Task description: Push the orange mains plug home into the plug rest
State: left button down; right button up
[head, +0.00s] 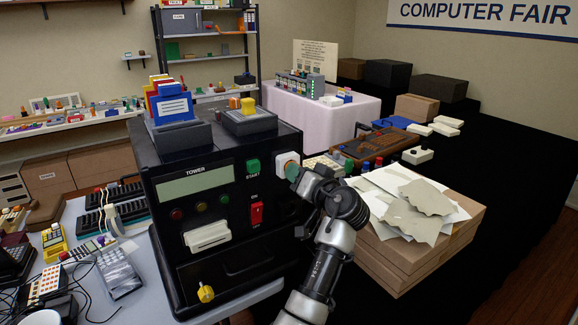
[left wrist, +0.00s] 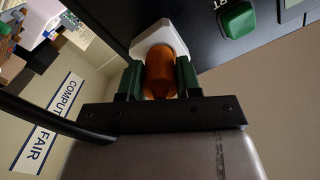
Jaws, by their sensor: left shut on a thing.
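The orange mains plug (left wrist: 160,75) sits between the green fingers of my left gripper (left wrist: 159,78) in the left wrist view. The gripper is shut on it. The plug's far end meets the white plug rest (left wrist: 157,35); how deep it sits I cannot tell. In the head view the white plug rest (head: 284,158) is on the black tower's front, at the upper right. My left gripper (head: 292,172) is right up at it, and the plug is hidden there. My right gripper is not in view.
The black tower (head: 240,265) has a green START button (head: 253,167) just left of the rest and a red switch (head: 257,213) below. Cardboard boxes (head: 420,255) topped with papers stand right of my arm. A cluttered table (head: 185,285) is at left.

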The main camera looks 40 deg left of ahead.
pick_arm(q)
jog(key=shift+w+a, duration=0.1)
jog(key=shift+a, duration=0.2)
jog(key=c, duration=0.7)
grip_release()
jog(key=shift+d, duration=0.1)
jog(key=b+v, duration=0.1)
jog(key=v, duration=0.4)
jog(key=shift+s+d, duration=0.2)
jog(key=shift+d, duration=0.15)
dwell(0.3)
